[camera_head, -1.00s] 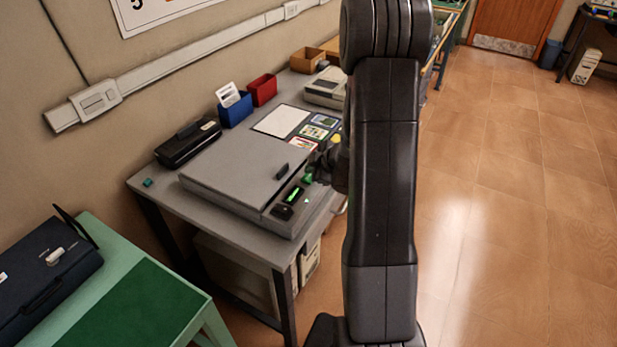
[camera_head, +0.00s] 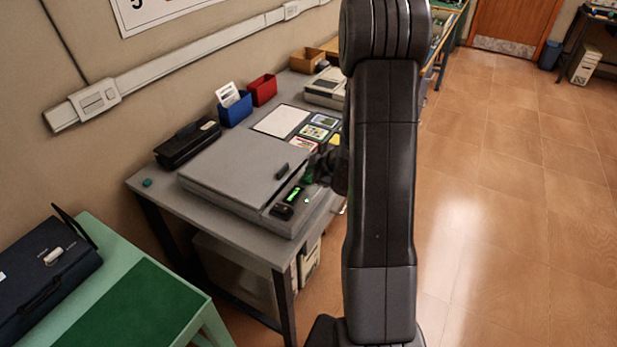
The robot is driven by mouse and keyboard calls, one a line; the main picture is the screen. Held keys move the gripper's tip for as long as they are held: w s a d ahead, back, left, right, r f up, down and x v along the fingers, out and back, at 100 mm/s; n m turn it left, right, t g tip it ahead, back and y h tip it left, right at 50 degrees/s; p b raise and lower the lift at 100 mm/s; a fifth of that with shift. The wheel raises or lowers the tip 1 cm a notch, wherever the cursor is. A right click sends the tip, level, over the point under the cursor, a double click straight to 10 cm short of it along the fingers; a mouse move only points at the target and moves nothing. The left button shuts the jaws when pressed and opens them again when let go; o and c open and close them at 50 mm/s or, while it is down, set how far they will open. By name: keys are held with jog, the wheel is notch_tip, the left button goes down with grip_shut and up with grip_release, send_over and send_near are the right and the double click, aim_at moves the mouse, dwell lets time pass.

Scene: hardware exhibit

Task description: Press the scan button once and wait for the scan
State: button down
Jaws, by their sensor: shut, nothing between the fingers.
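The grey flatbed scanner (camera_head: 232,172) lies on the grey desk with its lid down. Its control strip on the right has a lit green display (camera_head: 293,194) and a dark block (camera_head: 281,211) in front of it. A green button (camera_head: 307,179) sits behind the display, partly covered by my gripper (camera_head: 312,171). My dark gripper is shut and empty, small in view, right at the button. I cannot tell whether it touches or presses it. My upright arm hides the area just right of the gripper.
On the desk (camera_head: 150,198) are a black device (camera_head: 187,143) at the left, a white sheet (camera_head: 281,121), several cards, and blue (camera_head: 235,110) and red (camera_head: 262,90) bins behind. A green table (camera_head: 135,305) stands at front left. Floor at right is clear.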

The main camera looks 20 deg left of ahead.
jog(key=shift+f+b, duration=0.4)
jog(key=shift+f, duration=0.15)
jog(key=shift+r, duration=0.15)
dwell(0.5)
jog(key=shift+r+p, duration=0.85)
jog(key=shift+p, duration=0.15)
notch_tip(320, 180, up, 5)
jog(key=p, duration=0.5)
jog(key=shift+r, duration=0.1)
jog(key=shift+f, duration=0.2)
